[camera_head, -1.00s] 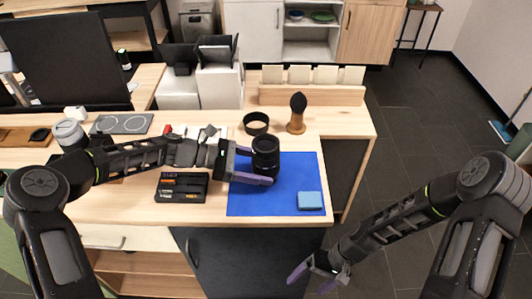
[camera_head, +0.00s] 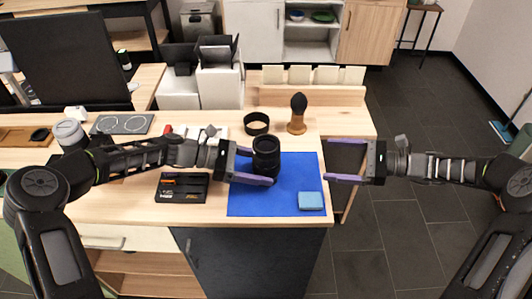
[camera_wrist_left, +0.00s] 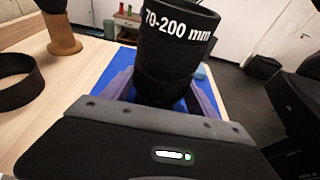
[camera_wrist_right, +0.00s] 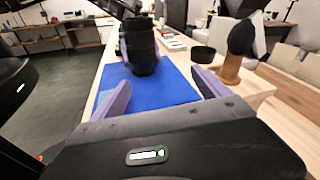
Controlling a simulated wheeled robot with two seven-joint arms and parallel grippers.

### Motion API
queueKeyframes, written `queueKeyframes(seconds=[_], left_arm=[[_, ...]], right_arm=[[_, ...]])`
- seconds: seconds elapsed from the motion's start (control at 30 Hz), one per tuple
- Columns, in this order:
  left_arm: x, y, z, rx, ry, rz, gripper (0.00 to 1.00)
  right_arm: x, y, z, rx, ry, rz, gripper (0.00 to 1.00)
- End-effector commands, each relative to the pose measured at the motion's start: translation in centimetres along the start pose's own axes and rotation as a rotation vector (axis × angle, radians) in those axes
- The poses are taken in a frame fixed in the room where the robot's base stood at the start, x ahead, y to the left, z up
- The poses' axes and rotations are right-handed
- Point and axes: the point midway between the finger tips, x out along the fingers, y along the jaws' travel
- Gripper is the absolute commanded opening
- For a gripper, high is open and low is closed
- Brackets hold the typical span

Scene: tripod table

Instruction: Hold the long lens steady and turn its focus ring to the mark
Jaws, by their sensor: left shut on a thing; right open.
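The long lens (camera_head: 266,156) is black and stands upright on the blue mat (camera_head: 245,203). In the left wrist view the lens (camera_wrist_left: 172,45) bears the white text "70-200 mm". My left gripper (camera_head: 268,168) comes from the left and is shut on the lens low on its barrel. My right gripper (camera_head: 328,160) is open and empty to the right of the lens, beside the mat's right edge, its fingers pointing at the lens. In the right wrist view the lens (camera_wrist_right: 141,45) stands ahead, apart from my right fingers. I cannot make out the focus mark.
A light blue cloth (camera_head: 310,201) lies on the mat's front right corner. A black ring (camera_head: 256,124) and a brush with a wooden handle (camera_head: 297,114) stand behind the lens.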

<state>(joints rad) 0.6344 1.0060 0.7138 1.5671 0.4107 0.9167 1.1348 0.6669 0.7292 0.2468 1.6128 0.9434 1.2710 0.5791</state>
Motion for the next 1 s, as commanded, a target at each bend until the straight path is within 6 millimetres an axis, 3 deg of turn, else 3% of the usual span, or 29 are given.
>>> queueKeyframes(seconds=[0.03,0.1,0.2,0.67,0.87,1.0], left_arm=[[-0.1,0.2,-0.1,0.001,0.003,0.006,0.45],[-0.1,0.2,-0.1,0.001,0.003,0.007,0.45],[-0.1,0.2,-0.1,0.001,0.003,0.007,0.45],[-0.1,0.2,-0.1,0.001,0.003,0.007,0.45],[-0.1,0.2,-0.1,0.001,0.003,0.007,0.45],[-0.1,0.2,-0.1,0.001,0.003,0.007,0.45]], right_arm=[[1.9,0.7,1.0,0.051,-0.052,0.035,0.87],[3.7,1.4,2.3,0.116,-0.112,0.076,0.87],[5.2,2.2,3.5,0.174,-0.162,0.116,0.87],[5.9,2.4,3.9,0.190,-0.174,0.127,0.87],[7.8,2.6,4.2,0.189,-0.176,0.128,0.87],[10.2,2.9,4.7,0.190,-0.174,0.129,0.87]])
